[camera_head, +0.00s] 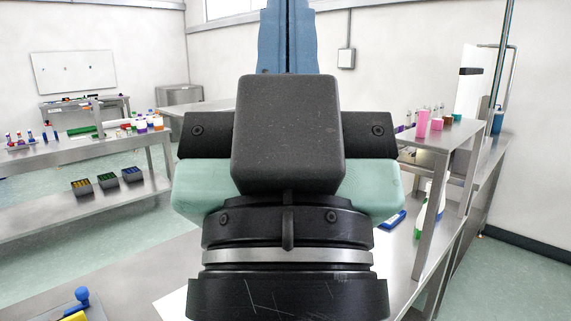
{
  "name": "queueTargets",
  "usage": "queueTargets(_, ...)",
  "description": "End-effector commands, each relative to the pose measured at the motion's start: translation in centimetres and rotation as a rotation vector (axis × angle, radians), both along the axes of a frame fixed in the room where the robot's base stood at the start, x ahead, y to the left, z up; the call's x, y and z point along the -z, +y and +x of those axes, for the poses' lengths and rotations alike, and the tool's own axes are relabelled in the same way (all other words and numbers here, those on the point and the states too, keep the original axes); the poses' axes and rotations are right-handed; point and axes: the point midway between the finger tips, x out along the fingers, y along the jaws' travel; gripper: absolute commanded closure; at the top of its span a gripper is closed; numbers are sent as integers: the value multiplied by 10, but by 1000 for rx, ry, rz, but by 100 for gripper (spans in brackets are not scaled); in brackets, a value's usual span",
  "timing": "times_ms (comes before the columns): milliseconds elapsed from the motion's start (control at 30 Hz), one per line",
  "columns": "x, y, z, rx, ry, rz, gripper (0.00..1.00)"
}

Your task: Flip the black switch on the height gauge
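A large dark assembly of mine fills the middle of the head view. It has a black block in front, pale green sides and a ringed black wrist below. It looks like the back of my gripper (288,135), but no fingertips show, so I cannot tell whether it is open or shut. I cannot make out the height gauge or its black switch, and much of the view is hidden behind my arm. A tall blue column (287,40) rises behind the black block, and I cannot tell what it is.
A steel bench (130,275) lies below my arm, with a blue knob (82,295) at lower left. Shelved benches (85,152) with bottles and bins stand left. A raised shelf (440,138) with pink containers stands right. Green floor (525,265) is clear at right.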

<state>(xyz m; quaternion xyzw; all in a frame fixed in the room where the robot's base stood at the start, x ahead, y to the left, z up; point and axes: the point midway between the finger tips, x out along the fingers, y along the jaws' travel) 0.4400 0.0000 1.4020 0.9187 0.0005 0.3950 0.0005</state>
Motion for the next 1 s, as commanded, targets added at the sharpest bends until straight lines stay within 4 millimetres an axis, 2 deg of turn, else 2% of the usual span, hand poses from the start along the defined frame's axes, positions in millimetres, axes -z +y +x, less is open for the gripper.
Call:
queueTargets(33, -37, 0, 0, 0, 0, 0, 100)
queueTargets(200, -93, 0, 0, 0, 0, 0, 100)
queueTargets(333, -122, 0, 0, 0, 0, 0, 100)
queueTargets(467, -131, 0, 0, -1, 0, -1, 100)
queueTargets(1000, -128, 0, 0, 0, 0, 0, 100)
